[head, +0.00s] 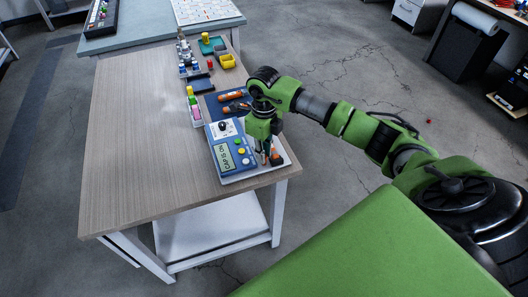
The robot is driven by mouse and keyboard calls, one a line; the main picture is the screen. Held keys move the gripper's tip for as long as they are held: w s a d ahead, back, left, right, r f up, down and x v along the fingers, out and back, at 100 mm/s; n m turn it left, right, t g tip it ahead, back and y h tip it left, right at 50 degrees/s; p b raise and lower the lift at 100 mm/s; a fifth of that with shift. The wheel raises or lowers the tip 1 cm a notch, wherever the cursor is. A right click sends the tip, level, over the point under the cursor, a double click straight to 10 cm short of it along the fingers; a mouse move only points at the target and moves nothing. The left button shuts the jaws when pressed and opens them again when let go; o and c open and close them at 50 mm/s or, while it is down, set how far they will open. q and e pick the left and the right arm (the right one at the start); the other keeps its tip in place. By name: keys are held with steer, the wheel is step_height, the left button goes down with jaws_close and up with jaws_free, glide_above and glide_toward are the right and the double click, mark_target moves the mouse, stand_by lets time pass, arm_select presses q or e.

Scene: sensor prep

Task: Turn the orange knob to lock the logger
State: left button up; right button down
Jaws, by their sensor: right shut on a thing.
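The logger (222,153) is a blue box with a lit text display, a white dial with a black knob, and green and yellow buttons. It lies near the right front corner of the wooden table. My right gripper (266,158) reaches down just right of the logger, shut on the orange knob (276,158). The fingers partly hide the knob, so its turn angle cannot be read. My left gripper is out of view.
The wooden table (135,150) is bare on its left side. A blue tray (212,104) with orange-handled tools lies behind the logger. Coloured blocks (193,103), a yellow bin (227,62) and small parts stand farther back.

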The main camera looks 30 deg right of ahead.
steer(key=m, duration=0.4)
steer(key=shift+m, duration=0.3)
steer(key=m, duration=0.3)
steer(key=shift+m, duration=0.3)
steer(key=m, duration=0.4)
steer(key=shift+p, duration=0.4)
steer(key=shift+m, duration=1.9)
steer(key=shift+m+p, duration=0.3)
steer(key=c, duration=2)
jaws_free()
steer(key=shift+o, duration=0.2)
steer(key=shift+r, duration=0.1)
